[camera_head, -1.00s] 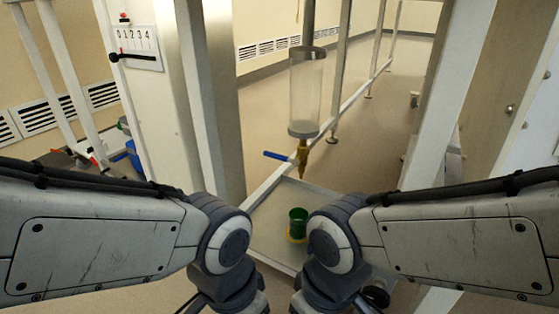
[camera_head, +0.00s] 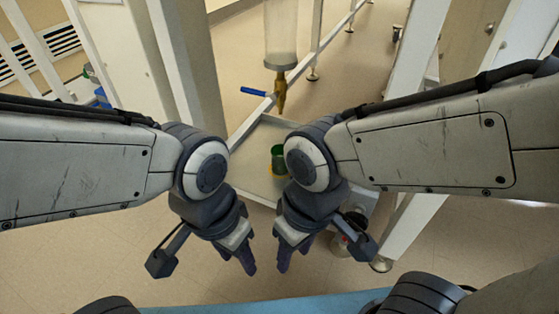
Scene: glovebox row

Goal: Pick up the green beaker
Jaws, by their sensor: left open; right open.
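The green beaker (camera_head: 278,158) stands upright on a pale tray-like shelf (camera_head: 251,150), with something yellow at its foot. My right arm's wrist covers part of its right side. My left gripper (camera_head: 248,262) hangs fingers down, empty, in front of and below the shelf, to the left of the beaker. My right gripper (camera_head: 284,262) hangs beside it, also empty, with a small gap between the two. Both are apart from the beaker and nearer to me than the shelf.
A clear cylinder (camera_head: 281,35) with a brass valve (camera_head: 280,92) and blue lever (camera_head: 254,91) hangs above the back of the shelf. White frame posts (camera_head: 189,65) stand on either side. A blue surface (camera_head: 250,305) lies at the bottom edge.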

